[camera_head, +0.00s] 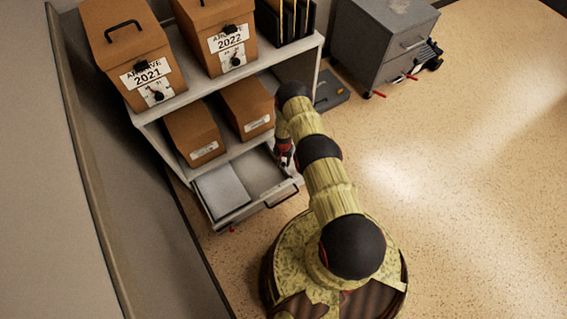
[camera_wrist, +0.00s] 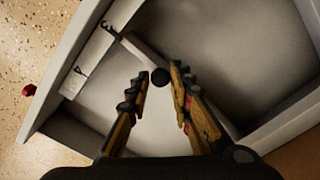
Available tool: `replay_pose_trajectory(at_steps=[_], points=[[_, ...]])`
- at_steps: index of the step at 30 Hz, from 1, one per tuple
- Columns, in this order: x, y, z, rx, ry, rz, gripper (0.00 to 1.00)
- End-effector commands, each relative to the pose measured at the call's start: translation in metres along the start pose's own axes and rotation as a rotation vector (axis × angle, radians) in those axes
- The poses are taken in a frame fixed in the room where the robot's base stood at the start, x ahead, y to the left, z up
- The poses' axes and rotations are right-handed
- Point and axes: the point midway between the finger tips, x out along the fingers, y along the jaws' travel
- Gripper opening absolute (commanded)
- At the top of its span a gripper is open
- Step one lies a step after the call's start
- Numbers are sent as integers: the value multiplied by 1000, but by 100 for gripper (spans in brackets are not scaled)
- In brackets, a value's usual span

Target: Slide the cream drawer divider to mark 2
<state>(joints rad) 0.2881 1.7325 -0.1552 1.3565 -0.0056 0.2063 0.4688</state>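An open drawer (camera_head: 262,204) shows in the low cabinet in the head view. Its walls (camera_wrist: 48,120) and pale floor fill much of the wrist view. The pale divider (camera_wrist: 138,46) is a thin bar running diagonally across the drawer, partly hidden by my right finger. A round black knob (camera_wrist: 160,77) lies between my fingertips, nearer the right one; contact cannot be told. My gripper (camera_wrist: 159,73) is open, its fingers apart around the knob. In the head view my gripper (camera_head: 285,158) reaches down over the drawer's right part. I cannot read any numbered marks.
A white flat block (camera_head: 221,188) lies in the drawer's left part. Brown boxes (camera_head: 194,135) stand on the shelf above, with archive boxes (camera_head: 133,62) on top. A red knob (camera_wrist: 28,90) shows outside the drawer. A grey cabinet (camera_head: 380,45) stands beyond; floor at right is clear.

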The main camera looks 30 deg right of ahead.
Motion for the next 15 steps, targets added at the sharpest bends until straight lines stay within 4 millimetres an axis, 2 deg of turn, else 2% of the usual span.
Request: replay_pose_trajectory(at_steps=[10, 15], points=[[0, 0, 0, 0, 0, 0, 0], [0, 0, 0, 0, 0, 0, 0]])
